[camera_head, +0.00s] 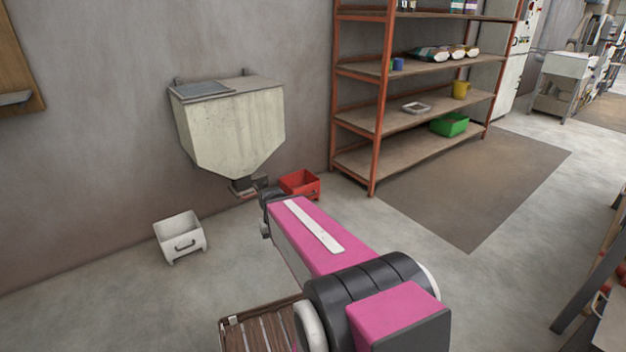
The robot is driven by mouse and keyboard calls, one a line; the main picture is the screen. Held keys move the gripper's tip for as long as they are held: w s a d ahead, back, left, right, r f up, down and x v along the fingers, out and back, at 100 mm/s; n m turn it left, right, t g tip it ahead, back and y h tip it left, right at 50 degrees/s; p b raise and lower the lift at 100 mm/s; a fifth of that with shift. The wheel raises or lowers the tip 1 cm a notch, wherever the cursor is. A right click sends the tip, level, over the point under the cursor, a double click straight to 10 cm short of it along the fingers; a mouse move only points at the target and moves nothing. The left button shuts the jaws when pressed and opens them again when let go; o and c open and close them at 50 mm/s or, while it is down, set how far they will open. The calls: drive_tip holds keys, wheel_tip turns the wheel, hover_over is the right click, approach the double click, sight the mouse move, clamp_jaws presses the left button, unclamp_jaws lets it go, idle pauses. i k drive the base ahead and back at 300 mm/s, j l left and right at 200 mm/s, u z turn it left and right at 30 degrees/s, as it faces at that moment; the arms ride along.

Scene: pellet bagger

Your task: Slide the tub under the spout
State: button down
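A pale hopper (234,125) hangs on the grey wall, its body narrowing to a small dark spout (241,186) at the bottom. A white tub (180,239) with a dark handle on its front stands on the floor, left of and apart from the spout. A red tub (301,184) with a handle stands on the floor to the right of the spout; its lower left is behind my arm. My pink and black arm reaches from the lower right towards the spout. Its dark end shows near the spout, but my fingers cannot be made out.
A red-framed shelf rack (377,128) stands right of the hopper, with a green bin (449,124) and a yellow container (461,89) on it. A brown slatted surface (262,328) is at the bottom. The floor around the white tub is clear.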

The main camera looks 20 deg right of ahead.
sight(303, 181)
drive_tip(key=i+l, duration=0.3)
drive_tip(key=l, duration=0.3)
drive_tip(key=i+l+u, duration=0.1)
drive_tip(key=i+l, duration=0.2)
drive_tip(key=l, duration=0.25)
drive_tip(key=i+l+u, duration=0.1)
drive_tip(key=i+l, duration=0.15)
drive_tip(key=l, duration=0.35)
drive_tip(key=i+l, duration=0.25)
drive_tip(key=l, duration=0.35)
drive_tip(key=i+l+u, duration=0.1)
drive_tip(key=i+l, duration=0.15)
drive_tip(key=l, duration=0.4)
drive_tip(key=i+l, duration=0.2)
drive_tip(key=l, duration=0.4)
drive_tip(key=i+l+u, duration=0.1)
drive_tip(key=i+l, duration=0.15)
drive_tip(key=l, duration=0.4)
drive_tip(key=i+l+u, duration=0.1)
drive_tip(key=l, duration=0.55)
drive_tip(key=i, duration=0.1)
